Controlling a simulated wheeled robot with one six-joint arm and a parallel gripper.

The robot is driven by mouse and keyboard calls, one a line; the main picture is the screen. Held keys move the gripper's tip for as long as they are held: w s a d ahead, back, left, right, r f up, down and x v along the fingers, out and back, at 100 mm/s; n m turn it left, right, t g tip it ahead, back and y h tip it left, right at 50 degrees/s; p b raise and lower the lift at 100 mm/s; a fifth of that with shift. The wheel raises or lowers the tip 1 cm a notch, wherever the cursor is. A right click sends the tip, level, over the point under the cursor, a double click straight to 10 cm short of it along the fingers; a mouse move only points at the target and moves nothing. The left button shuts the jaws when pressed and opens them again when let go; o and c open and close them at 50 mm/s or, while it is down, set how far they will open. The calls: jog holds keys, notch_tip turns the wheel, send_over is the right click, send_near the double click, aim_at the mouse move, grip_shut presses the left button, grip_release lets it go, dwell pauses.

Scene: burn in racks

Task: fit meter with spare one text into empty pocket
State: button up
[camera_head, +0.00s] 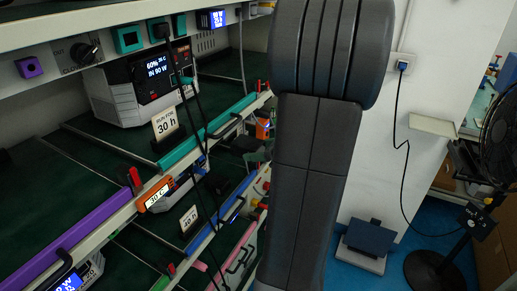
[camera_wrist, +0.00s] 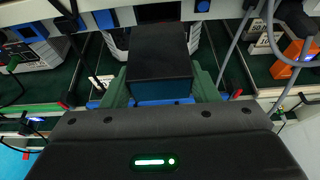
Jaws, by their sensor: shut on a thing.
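My gripper (camera_wrist: 161,82) shows in the wrist view with green fingers on either side of a dark box-shaped thing (camera_wrist: 160,50), and is shut on it. The box has a black top and a dark blue-teal near face. No text shows on it, so I cannot tell which meter it is. In the head view my arm hides the gripper and its load. Square coloured pockets line the upper rail: a purple one (camera_head: 29,67) and a teal one (camera_head: 128,39). A lit blue display (camera_head: 212,18) sits further along. I cannot tell surely which pocket is empty.
A white instrument (camera_head: 140,85) with a lit screen stands on the rack's dark green shelf. A "30 h" card (camera_head: 166,124) and an orange meter (camera_head: 157,197) are near it. Black cables hang in front. A fan (camera_head: 490,150) stands at the right.

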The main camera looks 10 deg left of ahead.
aim_at(241, 144)
jog(key=shift+w+a+p, duration=0.1)
jog(key=shift+w+a, duration=0.25)
jog(key=shift+a, duration=0.55)
jog(key=shift+w+a+p, duration=0.1)
jog(key=shift+w+a, duration=0.2)
jog(key=shift+a, duration=0.6)
jog(key=shift+w+a+p, duration=0.1)
jog(key=shift+w+a, duration=0.25)
jog(key=shift+a, duration=0.55)
jog(key=o, duration=0.5)
jog(key=c, duration=0.5)
jog(key=shift+p, duration=0.4)
jog(key=shift+w+a+p, duration=0.1)
jog(key=shift+w+a, duration=0.2)
jog(key=shift+a, duration=0.5)
jog(key=shift+w+a+p, duration=0.1)
jog(key=shift+w+a, duration=0.2)
jog(key=shift+a, duration=0.5)
jog(key=shift+w+a+p, duration=0.1)
jog(key=shift+w+a, duration=0.2)
jog(key=shift+a, duration=0.5)
jog(key=o, duration=1.4)
jog(key=shift+c, duration=0.2)
